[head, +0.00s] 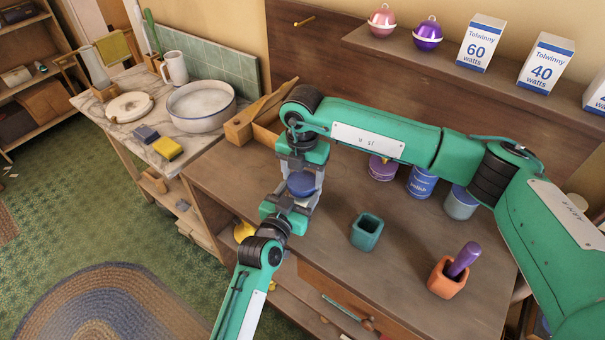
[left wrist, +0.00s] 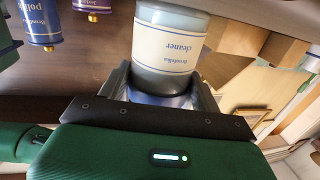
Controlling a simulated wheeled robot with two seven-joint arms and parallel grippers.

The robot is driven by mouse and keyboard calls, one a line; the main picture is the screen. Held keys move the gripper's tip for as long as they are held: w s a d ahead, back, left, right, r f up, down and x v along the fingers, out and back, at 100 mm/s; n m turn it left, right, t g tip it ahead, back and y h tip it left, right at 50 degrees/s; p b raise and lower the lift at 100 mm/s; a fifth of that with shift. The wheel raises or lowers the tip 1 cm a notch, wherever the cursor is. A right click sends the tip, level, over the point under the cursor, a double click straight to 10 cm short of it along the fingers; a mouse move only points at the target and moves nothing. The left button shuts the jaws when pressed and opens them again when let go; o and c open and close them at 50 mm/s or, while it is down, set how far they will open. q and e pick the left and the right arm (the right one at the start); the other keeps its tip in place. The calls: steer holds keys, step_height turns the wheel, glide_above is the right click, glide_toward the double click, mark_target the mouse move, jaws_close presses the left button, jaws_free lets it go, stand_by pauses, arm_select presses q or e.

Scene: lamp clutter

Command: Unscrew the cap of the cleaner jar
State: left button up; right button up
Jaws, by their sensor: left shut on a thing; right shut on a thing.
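The cleaner jar is held between my two grippers over the left part of the wooden table. In the left wrist view its grey body with a pale "cleaner" label (left wrist: 168,45) shows beyond the fingers, lettering upside down. Its blue cap (left wrist: 165,101) is between my left fingers. In the head view a blue part (head: 301,184) shows between the grippers. My left gripper (head: 290,208) comes from the lower left and is shut on the cap. My right gripper (head: 304,166) comes from above, shut on the jar; its contact is largely hidden.
A purple jar (head: 382,168), a blue jar (head: 422,182) and a grey jar (head: 460,203) stand under my right arm. A teal cup (head: 367,231) and an orange pot (head: 446,278) are to the right.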

steer(key=n, duration=1.2)
steer(key=shift+n, duration=0.4)
steer(key=n, duration=0.4)
steer(key=shift+r+n, duration=0.1)
steer(key=shift+n, duration=0.2)
steer(key=n, duration=0.4)
steer(key=shift+n, duration=0.4)
steer(key=n, duration=0.7)
steer(key=shift+n, duration=0.4)
steer(key=n, duration=0.3)
